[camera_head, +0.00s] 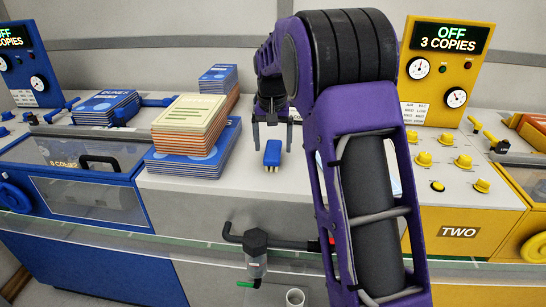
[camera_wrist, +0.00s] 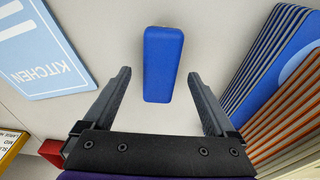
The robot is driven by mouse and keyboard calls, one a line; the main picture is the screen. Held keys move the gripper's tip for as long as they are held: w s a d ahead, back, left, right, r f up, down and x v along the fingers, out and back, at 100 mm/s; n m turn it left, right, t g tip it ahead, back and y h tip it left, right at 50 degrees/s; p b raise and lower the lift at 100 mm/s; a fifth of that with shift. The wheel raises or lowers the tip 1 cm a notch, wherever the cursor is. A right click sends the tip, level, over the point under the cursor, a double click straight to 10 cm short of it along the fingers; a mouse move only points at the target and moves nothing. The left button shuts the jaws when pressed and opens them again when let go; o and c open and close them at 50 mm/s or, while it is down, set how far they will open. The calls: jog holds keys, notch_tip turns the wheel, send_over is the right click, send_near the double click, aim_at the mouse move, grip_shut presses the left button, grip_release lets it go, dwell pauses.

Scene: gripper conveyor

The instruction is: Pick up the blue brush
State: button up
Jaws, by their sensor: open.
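The blue brush (camera_head: 272,154) lies on the light counter between the two machines, with yellowish bristles showing at its near edge in the head view. In the wrist view its blue back (camera_wrist: 163,64) faces the camera. My gripper (camera_head: 272,146) is open and empty, with its fingers above the counter close to the brush. In the wrist view my gripper (camera_wrist: 160,76) has one finger on each side of the brush's lower end, with a gap on both sides. Neither finger appears to touch the brush.
Stacks of orange and blue booklets (camera_head: 195,165) stand left of the brush, and also show at right in the wrist view (camera_wrist: 290,70). A light-blue "KITCHEN" booklet (camera_wrist: 42,45) lies on the other side. The blue machine (camera_head: 90,200) is left, the yellow machine (camera_head: 460,200) right. Bare counter surrounds the brush.

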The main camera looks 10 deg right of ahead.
jog(key=shift+w+f, duration=0.2)
jog(key=shift+f, duration=1.05)
jog(key=shift+r, duration=0.1)
grip_shut()
